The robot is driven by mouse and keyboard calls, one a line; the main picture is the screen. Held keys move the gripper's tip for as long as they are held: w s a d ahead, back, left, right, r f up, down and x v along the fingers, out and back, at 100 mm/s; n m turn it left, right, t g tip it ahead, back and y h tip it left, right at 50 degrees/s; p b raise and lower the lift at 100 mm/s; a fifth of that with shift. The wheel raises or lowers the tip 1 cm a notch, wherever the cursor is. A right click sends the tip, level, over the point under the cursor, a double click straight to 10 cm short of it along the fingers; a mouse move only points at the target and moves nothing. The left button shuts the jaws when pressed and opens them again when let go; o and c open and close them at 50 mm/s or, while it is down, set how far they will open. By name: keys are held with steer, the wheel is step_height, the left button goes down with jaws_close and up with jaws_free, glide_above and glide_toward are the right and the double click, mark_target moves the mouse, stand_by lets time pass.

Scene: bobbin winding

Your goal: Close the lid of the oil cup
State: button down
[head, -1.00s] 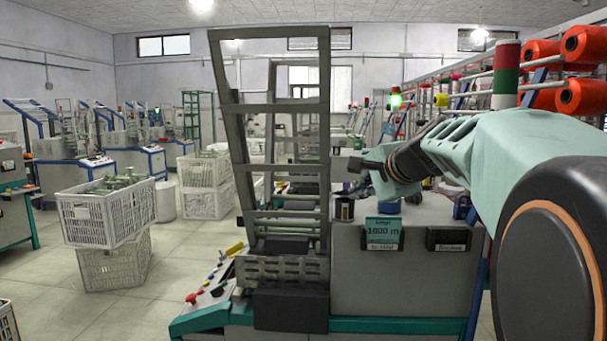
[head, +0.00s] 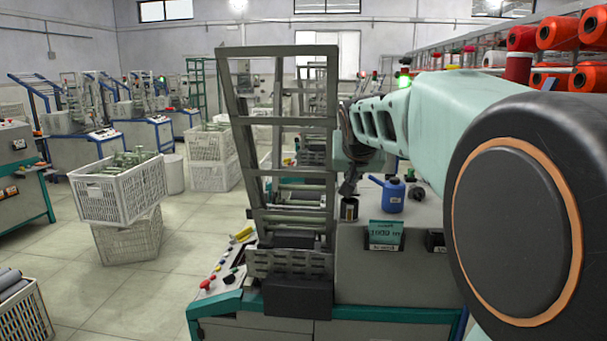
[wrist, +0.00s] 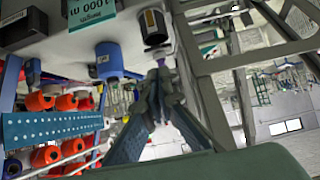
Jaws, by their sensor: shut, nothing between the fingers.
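The oil cup (head: 350,211) is a small dark cylinder with a yellowish window, on the machine's top just behind the display. In the wrist view the cup (wrist: 152,27) appears upside down at the top centre. My gripper (head: 348,190) points down right above the cup, with its fingertips close to the cup's top. In the wrist view my gripper (wrist: 161,68) has its fingers meeting at the tips, shut and empty. I cannot tell whether the tips touch the cup. The lid is too small and partly hidden by the fingers, so its angle cannot be told.
A blue oil can (head: 391,197) stands right of the cup. A teal display (head: 384,234) is at the machine's front edge. A tall grey frame (head: 236,130) rises close on the left. Red spools (head: 557,33) fill a rack at the right. Crates (head: 122,193) stand on the floor at left.

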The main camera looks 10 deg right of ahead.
steer(key=x, duration=0.8)
steer(key=shift+t, duration=0.6)
steer(key=f+b, duration=0.1)
steer(key=b, duration=0.2)
steer(key=s+f+b, duration=0.1)
steer(key=b, duration=0.2)
steer(key=s+f+b, duration=0.1)
steer(key=b, duration=0.3)
steer(key=shift+a+f, duration=0.25)
steer(key=shift+f, duration=0.25)
